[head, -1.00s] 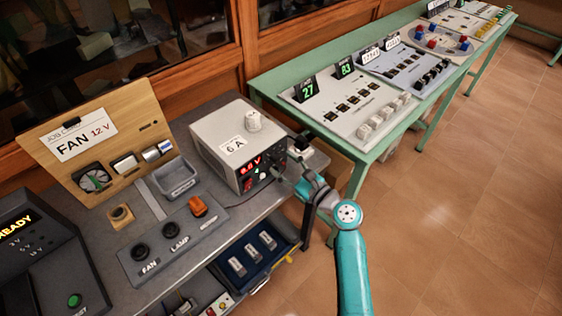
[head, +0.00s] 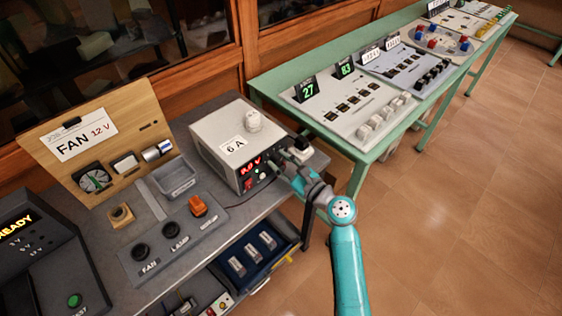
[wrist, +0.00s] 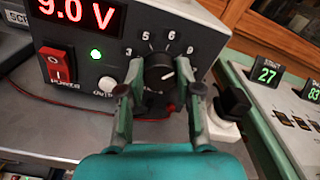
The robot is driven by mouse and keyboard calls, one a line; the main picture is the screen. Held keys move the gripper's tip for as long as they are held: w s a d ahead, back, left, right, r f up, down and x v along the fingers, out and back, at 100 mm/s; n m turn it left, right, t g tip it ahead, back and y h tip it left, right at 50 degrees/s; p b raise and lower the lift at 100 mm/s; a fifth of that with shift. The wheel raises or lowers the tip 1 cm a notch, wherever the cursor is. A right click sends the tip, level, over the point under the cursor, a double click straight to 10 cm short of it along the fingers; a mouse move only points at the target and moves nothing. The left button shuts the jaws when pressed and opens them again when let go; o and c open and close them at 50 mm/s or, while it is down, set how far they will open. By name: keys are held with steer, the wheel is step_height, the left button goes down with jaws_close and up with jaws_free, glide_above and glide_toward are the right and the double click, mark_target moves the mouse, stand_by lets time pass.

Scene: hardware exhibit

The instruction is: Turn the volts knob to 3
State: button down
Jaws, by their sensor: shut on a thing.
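The volts knob (wrist: 159,72) is a dark round knob with a white pointer line, on the front of the grey power supply (head: 215,130). In the wrist view, the line leans to the upper right, towards the 9. Numbers 3, 5, 6 and 9 show around the knob. My gripper (wrist: 160,88) is shut on the knob, one finger on each side. The red display (wrist: 75,13) reads 9.0 V. In the head view, my gripper (head: 279,165) reaches the supply's front, and the knob is mostly hidden behind it.
A red power switch (wrist: 57,66) and a lit green lamp (wrist: 95,54) sit left of the knob. A black plug (wrist: 233,98) in a white block stands close on the right. A green table (head: 368,153) with panels is further right.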

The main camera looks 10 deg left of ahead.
steer(key=shift+n, duration=0.3)
steer(key=n, duration=0.5)
steer(key=shift+n, duration=0.3)
steer(key=n, duration=0.5)
steer(key=shift+n, duration=0.3)
steer(key=n, duration=0.6)
steer(key=shift+f, duration=0.1)
steer(key=n, duration=0.5)
steer(key=shift+n, duration=0.4)
steer(key=c, duration=0.8)
jaws_free()
